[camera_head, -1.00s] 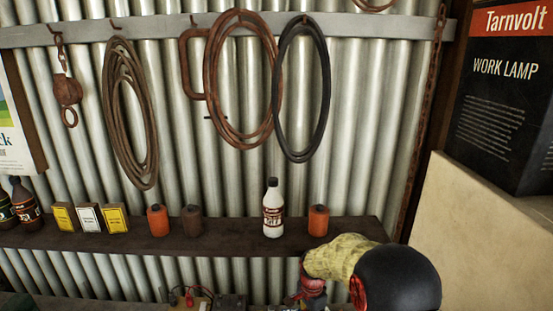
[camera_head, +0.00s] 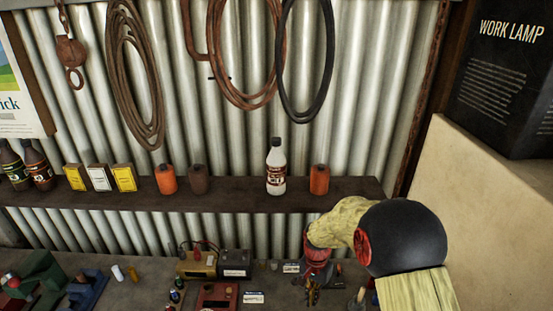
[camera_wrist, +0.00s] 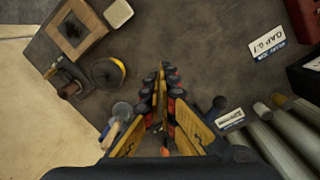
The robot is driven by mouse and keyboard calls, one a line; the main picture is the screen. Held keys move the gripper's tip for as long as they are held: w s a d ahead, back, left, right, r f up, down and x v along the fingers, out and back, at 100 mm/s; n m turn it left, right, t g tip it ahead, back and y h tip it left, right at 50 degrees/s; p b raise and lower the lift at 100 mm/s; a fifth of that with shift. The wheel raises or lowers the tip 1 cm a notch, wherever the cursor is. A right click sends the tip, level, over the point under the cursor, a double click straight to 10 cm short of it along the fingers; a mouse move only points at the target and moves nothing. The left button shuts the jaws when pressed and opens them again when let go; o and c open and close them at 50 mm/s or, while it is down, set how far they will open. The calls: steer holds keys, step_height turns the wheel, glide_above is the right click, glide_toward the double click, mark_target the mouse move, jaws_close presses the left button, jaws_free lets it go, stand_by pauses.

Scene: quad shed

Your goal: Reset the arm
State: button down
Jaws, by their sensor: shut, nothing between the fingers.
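My arm reaches in from the lower right in the head view, and my gripper (camera_head: 312,292) hangs pointing down over the workbench. In the wrist view my gripper (camera_wrist: 161,72) shows its yellow and black fingers brought together, with nothing held between them. The grey bench top (camera_wrist: 190,45) lies below the fingertips. Their exact height above it is hard to tell.
A shelf (camera_head: 225,202) above the bench holds a white bottle (camera_head: 276,168) and orange cans. Boxy devices (camera_head: 235,263) stand left of my gripper. A pale panel stands right (camera_head: 480,215).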

steer(key=s+d+r+n+t+b, duration=0.2)
steer(key=s+r+b, duration=0.2)
steer(key=s+b, duration=0.2)
steer(key=s+d+r+n+t+b, duration=0.2)
steer(key=s+r+b, duration=0.3)
steer(key=s, duration=0.5)
steer(key=s+d+r+n+t+b, duration=0.2)
steer(key=s+d+r+t+b, duration=0.1)
steer(key=s+b, duration=0.4)
steer(key=shift+s+r+n+b, duration=0.3)
steer(key=shift+s+r+n, duration=0.1)
steer(key=shift+s+r, duration=0.4)
steer(key=c, duration=2.6)
jaws_free()
